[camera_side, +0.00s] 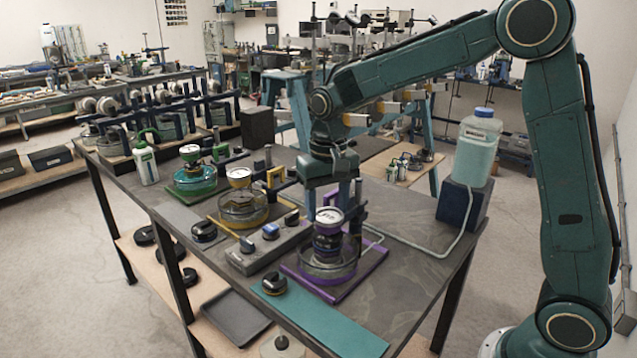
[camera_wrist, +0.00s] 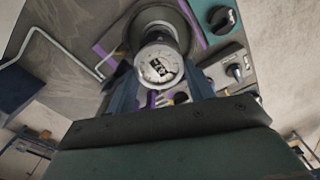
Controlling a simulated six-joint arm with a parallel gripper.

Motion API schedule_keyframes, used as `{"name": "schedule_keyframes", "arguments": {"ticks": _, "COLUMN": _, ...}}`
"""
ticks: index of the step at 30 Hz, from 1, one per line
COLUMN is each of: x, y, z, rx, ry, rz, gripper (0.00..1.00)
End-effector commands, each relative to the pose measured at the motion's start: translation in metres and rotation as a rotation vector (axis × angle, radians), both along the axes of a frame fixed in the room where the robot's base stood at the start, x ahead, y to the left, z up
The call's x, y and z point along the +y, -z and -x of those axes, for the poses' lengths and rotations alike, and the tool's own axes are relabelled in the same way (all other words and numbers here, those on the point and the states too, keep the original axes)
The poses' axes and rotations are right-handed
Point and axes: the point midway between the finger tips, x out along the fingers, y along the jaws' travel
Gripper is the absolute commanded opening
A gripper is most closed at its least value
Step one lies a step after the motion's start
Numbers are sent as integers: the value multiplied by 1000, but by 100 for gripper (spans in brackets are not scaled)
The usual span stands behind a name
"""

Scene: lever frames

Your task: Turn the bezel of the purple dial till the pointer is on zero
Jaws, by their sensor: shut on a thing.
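The purple dial (camera_side: 329,216) faces up on top of a dark cylindrical body, in a clear round dish on a purple-edged base (camera_side: 337,293). In the wrist view the dial face (camera_wrist: 158,66) is pale, with a dark marking in the middle. The pointer and the zero are too small to make out. My gripper (camera_side: 333,212) comes down from above with one finger on each side of the dial and is shut on its bezel (camera_wrist: 160,48). The fingers hide parts of the bezel's sides.
A yellow dial unit (camera_side: 240,178) and a green one (camera_side: 191,154) stand further back. A control box with knobs (camera_side: 270,243) is left of the purple base. A capped bottle (camera_side: 477,148) stands on a dark block at right, its tube crossing the bench. A teal mat (camera_side: 330,330) lies in front.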

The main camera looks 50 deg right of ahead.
Motion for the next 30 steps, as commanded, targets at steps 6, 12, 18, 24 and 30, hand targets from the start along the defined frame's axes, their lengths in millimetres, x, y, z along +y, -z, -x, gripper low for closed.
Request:
{"name": "schedule_keyframes", "arguments": {"ticks": 6, "x": 1, "y": -1, "z": -1, "rx": -2, "ry": -207, "rz": 0, "gripper": 30}}
{"name": "schedule_keyframes", "arguments": {"ticks": 12, "x": 2, "y": -1, "z": -1, "rx": -2, "ry": -396, "rz": 0, "gripper": 30}}
{"name": "schedule_keyframes", "arguments": {"ticks": 18, "x": 3, "y": -2, "z": -1, "rx": -3, "ry": -586, "rz": 0, "gripper": 30}}
{"name": "schedule_keyframes", "arguments": {"ticks": 24, "x": 4, "y": -2, "z": 0, "rx": -3, "ry": -760, "rz": 1, "gripper": 30}}
{"name": "schedule_keyframes", "arguments": {"ticks": 30, "x": 5, "y": -2, "z": 0, "rx": -4, "ry": -891, "rz": 1, "gripper": 30}}
